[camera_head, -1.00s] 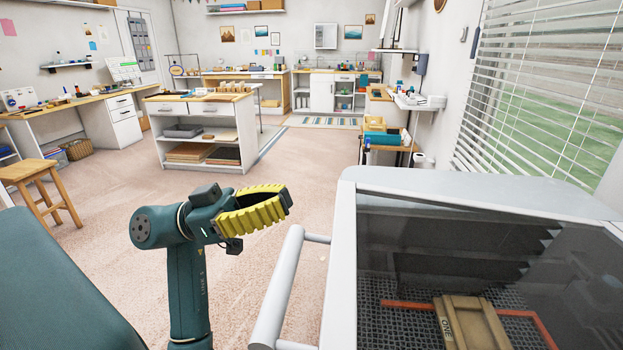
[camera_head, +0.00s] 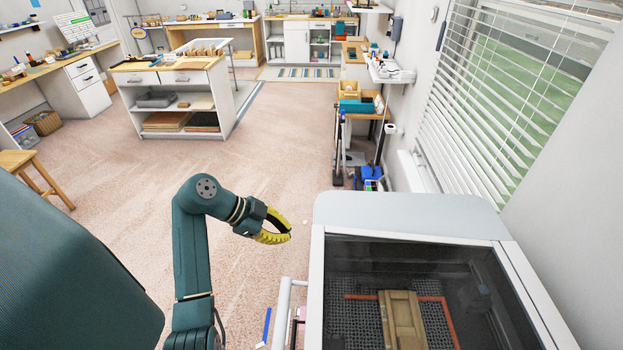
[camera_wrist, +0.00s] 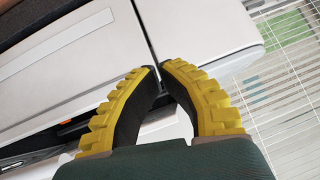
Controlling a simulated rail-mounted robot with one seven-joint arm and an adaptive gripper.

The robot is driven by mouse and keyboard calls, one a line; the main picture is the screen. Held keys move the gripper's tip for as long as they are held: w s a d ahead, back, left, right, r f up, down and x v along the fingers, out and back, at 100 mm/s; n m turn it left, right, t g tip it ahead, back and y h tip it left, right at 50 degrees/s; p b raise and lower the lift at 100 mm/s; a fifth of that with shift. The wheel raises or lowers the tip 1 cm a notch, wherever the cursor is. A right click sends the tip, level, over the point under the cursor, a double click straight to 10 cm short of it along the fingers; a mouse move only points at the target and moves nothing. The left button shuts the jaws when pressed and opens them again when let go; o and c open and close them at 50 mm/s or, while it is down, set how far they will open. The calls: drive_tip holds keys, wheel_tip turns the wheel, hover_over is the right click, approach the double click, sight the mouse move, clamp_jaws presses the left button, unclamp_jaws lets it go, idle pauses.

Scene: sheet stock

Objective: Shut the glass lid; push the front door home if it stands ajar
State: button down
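The machine with the glass lid (camera_head: 400,262) stands at the lower right in the head view. The dark glass in its pale frame lies over the bed; I cannot tell whether it is fully down. A pale bar handle (camera_head: 282,312) runs along the machine's left side. My gripper (camera_head: 286,232) is left of the machine, apart from it, with its yellow fingers curved together. In the wrist view the fingertips (camera_wrist: 160,67) nearly meet, with nothing held. White panels (camera_wrist: 205,30) of the machine lie beyond them. I cannot tell whether the front door is ajar.
A wooden piece (camera_head: 402,318) lies on the bed under the glass, beside a red strip. A window with blinds (camera_head: 500,80) is at the right. A white shelf unit (camera_head: 182,95) stands further back. The carpet (camera_head: 270,150) between is clear.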

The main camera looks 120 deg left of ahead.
wheel_tip(320, 180, up, 19)
drive_tip(key=w+d+h+p, duration=0.2)
drive_tip(key=p, duration=2)
hover_over(321, 235)
drive_tip(key=s, duration=0.1)
drive_tip(key=shift+n, duration=0.3)
drive_tip(key=f, duration=0.8)
drive_tip(key=shift+s+d, duration=0.2)
drive_tip(key=shift+d, duration=0.1)
drive_tip(key=f, duration=0.1)
drive_tip(key=f+p, duration=0.1)
drive_tip(key=f, duration=0.1)
drive_tip(key=shift+s+f, duration=0.25)
drive_tip(key=shift+f, duration=0.45)
